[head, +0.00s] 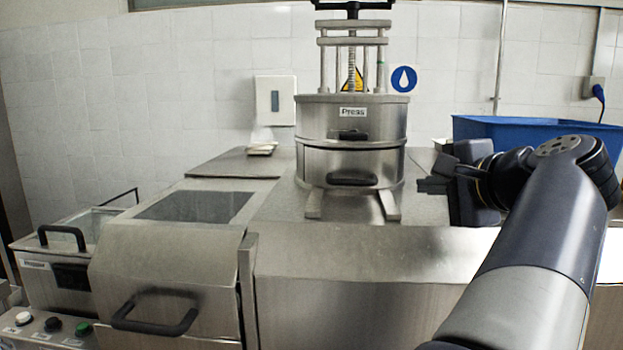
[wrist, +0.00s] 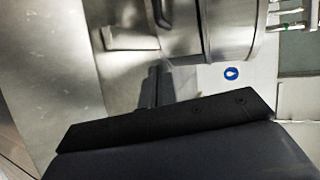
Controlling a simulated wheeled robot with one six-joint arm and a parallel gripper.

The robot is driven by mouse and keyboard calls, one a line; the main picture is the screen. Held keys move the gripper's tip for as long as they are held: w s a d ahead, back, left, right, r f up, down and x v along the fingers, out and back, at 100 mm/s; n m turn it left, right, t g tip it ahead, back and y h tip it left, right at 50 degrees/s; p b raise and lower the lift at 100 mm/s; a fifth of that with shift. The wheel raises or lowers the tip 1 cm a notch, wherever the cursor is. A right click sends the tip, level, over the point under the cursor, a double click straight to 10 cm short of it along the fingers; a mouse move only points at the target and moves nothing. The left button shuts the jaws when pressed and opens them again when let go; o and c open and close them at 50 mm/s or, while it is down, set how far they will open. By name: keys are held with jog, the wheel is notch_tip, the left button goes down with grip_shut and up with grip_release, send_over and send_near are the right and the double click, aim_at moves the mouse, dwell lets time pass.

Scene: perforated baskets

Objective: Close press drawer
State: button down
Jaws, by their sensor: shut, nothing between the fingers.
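The press (head: 352,118) is a round steel drum, labelled "Press", under a screw frame on the steel counter. It has an upper section with a small black handle (head: 352,135) and a lower drawer (head: 325,164) with a larger black handle (head: 352,179). The lower front seems to stand slightly proud; how far it is open is unclear. My gripper (head: 432,186) is right of the press, apart from it, pointing left at about the lower handle's height. It is shut and empty. The wrist view shows the gripper fingers (wrist: 154,88) and the press side (wrist: 230,30) turned sideways.
A blue bin (head: 530,131) stands behind my arm at the right. A steel box with a black handle (head: 155,313) and a glass-lidded unit (head: 65,245) are at the left. A flat dark plate (head: 235,163) lies left of the press. The counter's front strip is clear.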

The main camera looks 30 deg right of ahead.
jog(key=p, duration=0.2)
send_near(384, 176)
jog(key=w+f, duration=0.2)
jog(key=w, duration=0.1)
jog(key=w+f, duration=0.1)
jog(key=shift+w+d, duration=0.15)
jog(key=shift+w, duration=0.2)
jog(key=shift+w+d, duration=0.25)
jog(key=shift+w, duration=0.5)
jog(key=shift+w+d+r+p, duration=0.15)
jog(key=shift+w+d+p, duration=0.3)
jog(key=shift+w, duration=0.3)
jog(key=shift+r, duration=0.1)
